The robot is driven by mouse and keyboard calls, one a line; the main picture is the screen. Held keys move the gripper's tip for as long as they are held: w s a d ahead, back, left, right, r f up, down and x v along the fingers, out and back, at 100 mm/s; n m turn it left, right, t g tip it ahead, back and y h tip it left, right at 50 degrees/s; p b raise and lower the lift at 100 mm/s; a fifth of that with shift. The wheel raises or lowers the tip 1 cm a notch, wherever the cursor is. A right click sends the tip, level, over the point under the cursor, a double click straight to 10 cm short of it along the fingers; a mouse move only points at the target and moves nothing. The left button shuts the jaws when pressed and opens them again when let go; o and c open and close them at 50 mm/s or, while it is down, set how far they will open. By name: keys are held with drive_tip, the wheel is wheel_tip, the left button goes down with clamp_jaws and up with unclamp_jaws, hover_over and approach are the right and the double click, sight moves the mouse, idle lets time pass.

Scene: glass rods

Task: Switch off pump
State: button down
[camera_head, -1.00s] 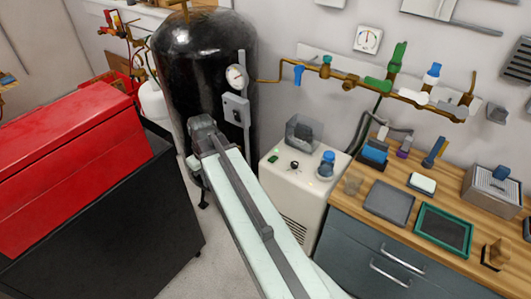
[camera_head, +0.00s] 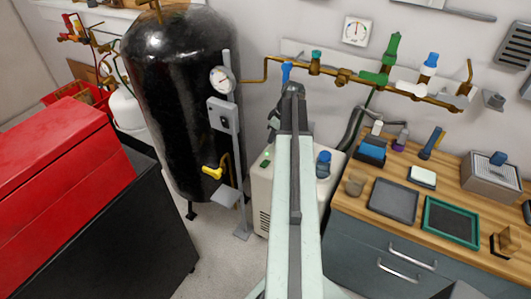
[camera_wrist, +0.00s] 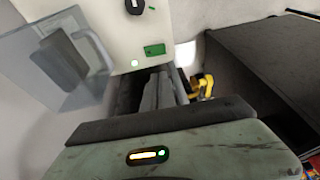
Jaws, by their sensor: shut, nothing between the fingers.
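A white machine cabinet (camera_head: 259,203), likely the pump, stands between the black tank and the bench. Its top carries a green rocker switch (camera_head: 266,155) and a blue cap (camera_head: 323,163). The wrist view shows the green switch (camera_wrist: 155,50), a black knob (camera_wrist: 135,6), a small lit lamp (camera_wrist: 134,63) and a clear cover (camera_wrist: 65,60) with a grey block. My gripper (camera_wrist: 158,85) is shut and empty, its fingers just below the green switch in that picture; I cannot tell if they touch. In the head view my arm hides part of the cabinet top.
The black tank (camera_head: 180,90) stands left of the cabinet. Beside it is a post with a gauge (camera_head: 222,80) and a grey switch box (camera_head: 223,116). A yellow valve (camera_head: 213,172) sticks out low. A red-topped cabinet (camera_head: 60,150) is left, a wooden bench (camera_head: 345,203) right.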

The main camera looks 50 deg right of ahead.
sight(263, 164)
drive_tip(key=b+x, duration=0.8)
drive_tip(key=x, duration=0.1)
drive_tip(key=s+b+x, duration=0.1)
drive_tip(key=b+x, duration=0.3)
drive_tip(key=b, duration=0.1)
drive_tip(key=shift+a+f, duration=0.1)
drive_tip(key=shift+f, duration=0.4)
drive_tip(key=shift+r, duration=0.1)
